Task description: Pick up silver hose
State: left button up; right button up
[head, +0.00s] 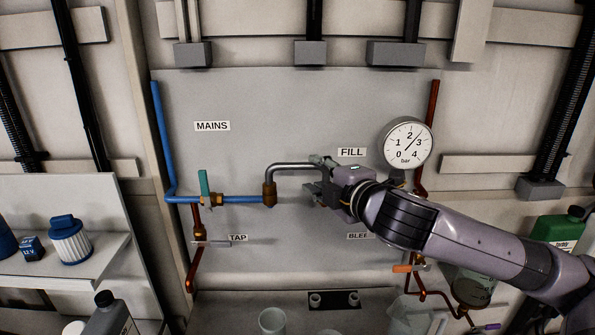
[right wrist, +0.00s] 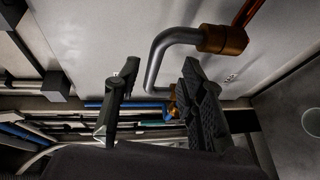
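The silver hose (head: 292,166) is a bent metal tube in front of the grey panel. It rises from a brass fitting (head: 269,195) on the blue pipe and runs right under the FILL label, where my right gripper (head: 317,176) hides its far end. In the right wrist view the hose (right wrist: 154,62) shows between and beyond the two spread dark fingers of my right gripper (right wrist: 160,95), with a brass fitting (right wrist: 222,39) at its upper right end. The right gripper is open; I cannot tell whether it touches the hose. My left gripper is not in view.
A pressure gauge (head: 407,143) sits right of the hose, close to my right arm. A green-handled valve (head: 204,183) is on the blue pipe (head: 183,199). Copper pipes with an orange-handled valve (head: 403,268) run lower right. Clear cups stand below; the panel's upper middle is free.

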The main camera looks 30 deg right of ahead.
aim_at(309, 167)
jog(key=shift+w+r+p, duration=0.2)
jog(key=shift+w+p, duration=0.15)
jog(key=shift+w, duration=0.1)
jog(key=w+p, duration=0.2)
jog(key=w, duration=0.1)
jog(key=shift+w+f, duration=0.45)
jog(key=shift+w, duration=0.2)
jog(key=shift+s+r, duration=0.1)
jog(key=shift+s, duration=0.05)
jog(key=shift+c, duration=0.7)
grip_shut()
